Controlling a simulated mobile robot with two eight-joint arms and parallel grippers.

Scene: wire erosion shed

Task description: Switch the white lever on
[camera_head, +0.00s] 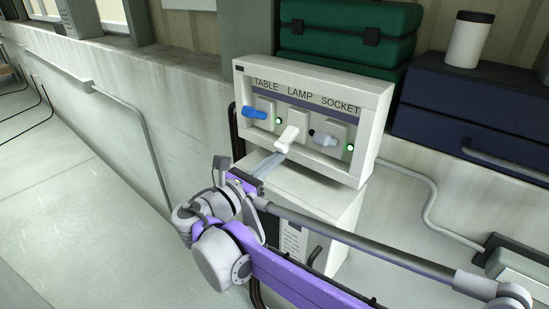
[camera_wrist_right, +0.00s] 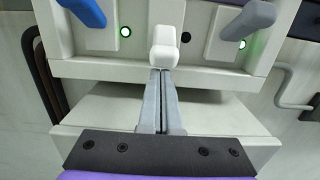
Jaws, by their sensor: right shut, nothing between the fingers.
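The white lever (camera_head: 288,138) is the middle one on a pale switch box (camera_head: 370,120), under the word LAMP. Its handle sticks out toward me and slopes down; it also shows in the right wrist view (camera_wrist_right: 164,47). I see no lit green light beside it. My right gripper (camera_head: 275,160) is shut and empty, with its fingertips just below the lever's end. In the right wrist view the fingertips (camera_wrist_right: 160,72) lie right under the white knob; I cannot tell whether they touch it. My left gripper is out of view.
A blue lever (camera_head: 255,112) and a grey lever (camera_head: 324,139) flank the white one, each beside a lit green light. Green cases (camera_head: 345,45) stand behind the box. A dark blue case (camera_head: 480,100) with a white cup (camera_head: 468,40) is at right.

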